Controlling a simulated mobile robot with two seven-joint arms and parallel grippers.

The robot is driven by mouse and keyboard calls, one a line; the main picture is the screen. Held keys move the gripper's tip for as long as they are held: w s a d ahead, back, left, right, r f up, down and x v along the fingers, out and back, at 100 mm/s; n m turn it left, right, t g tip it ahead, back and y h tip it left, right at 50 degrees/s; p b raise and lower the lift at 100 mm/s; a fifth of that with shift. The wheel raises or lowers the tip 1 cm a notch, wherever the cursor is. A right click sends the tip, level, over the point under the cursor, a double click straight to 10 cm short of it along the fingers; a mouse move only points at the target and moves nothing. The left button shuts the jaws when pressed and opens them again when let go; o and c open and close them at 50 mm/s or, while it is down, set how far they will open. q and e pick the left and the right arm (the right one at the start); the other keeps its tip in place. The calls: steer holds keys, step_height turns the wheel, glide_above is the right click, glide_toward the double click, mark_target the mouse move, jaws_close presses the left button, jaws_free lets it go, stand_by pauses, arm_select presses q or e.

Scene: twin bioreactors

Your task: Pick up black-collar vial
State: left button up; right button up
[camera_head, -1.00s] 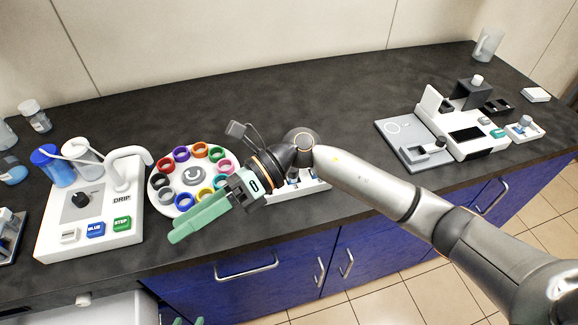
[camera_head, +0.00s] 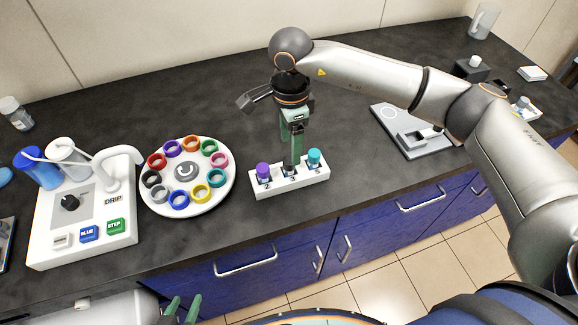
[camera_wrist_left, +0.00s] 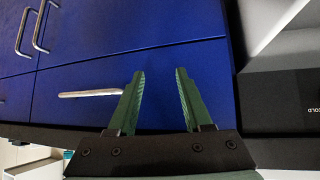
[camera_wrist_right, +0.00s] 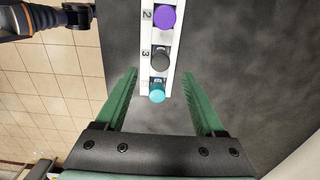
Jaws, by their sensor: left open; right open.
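The black-collar vial (camera_wrist_right: 160,58) stands in a white rack (camera_wrist_right: 148,34) at the slot marked 3, between a purple-collar vial (camera_wrist_right: 165,17) and a teal-collar vial (camera_wrist_right: 157,91). My right gripper (camera_wrist_right: 159,73) is open and points down over the rack, empty. In the head view its fingers (camera_head: 292,155) hide most of the black-collar vial, while the purple-collar vial (camera_head: 263,171) and the teal-collar vial (camera_head: 314,158) show on either side. My left gripper (camera_wrist_left: 160,73) is open and empty, in front of the blue cabinet below the counter.
A white carousel (camera_head: 225,192) of coloured rings stands left of the rack. Further left is a white drip station (camera_head: 60,245) with buttons. A grey device plate (camera_head: 395,120) lies to the right. The dark counter (camera_head: 180,105) behind is clear.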

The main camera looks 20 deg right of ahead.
mark_target(289, 160)
steer(key=shift+a+f+p, duration=0.15)
steer(key=shift+f+p, duration=0.65)
steer(key=shift+f, duration=2.35)
steer(key=shift+c, duration=0.4)
jaws_close()
